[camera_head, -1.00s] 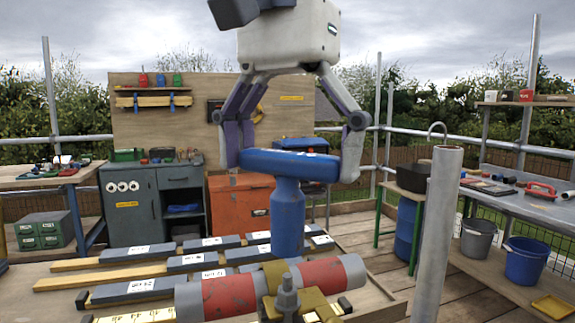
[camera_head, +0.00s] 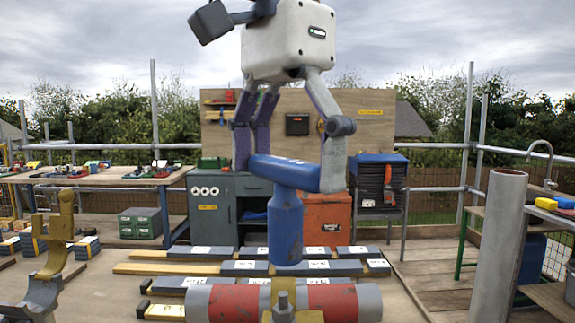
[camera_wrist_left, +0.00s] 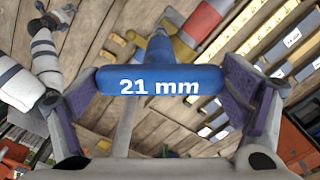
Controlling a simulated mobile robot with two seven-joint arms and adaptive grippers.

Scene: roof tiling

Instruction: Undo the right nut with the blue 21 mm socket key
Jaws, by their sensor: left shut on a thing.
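My left gripper (camera_head: 290,172) is shut on the cross handle of the blue socket key (camera_head: 287,225), one finger at each end. The key hangs upright, its socket end down at a grey tube with red bands (camera_head: 235,303). A grey nut on a stud (camera_head: 283,305) stands at the tube's middle, in front of the socket. Whether the socket sits on a nut behind it I cannot tell. My right gripper is not in view.
A yellow and grey bracket-like part (camera_head: 55,240) stands at the left. An upright grey pipe (camera_head: 497,240) rises at the right. Dark slabs with white labels (camera_head: 250,267) lie behind the tube. A grey cabinet (camera_head: 210,208) and an orange chest (camera_head: 325,222) stand further back.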

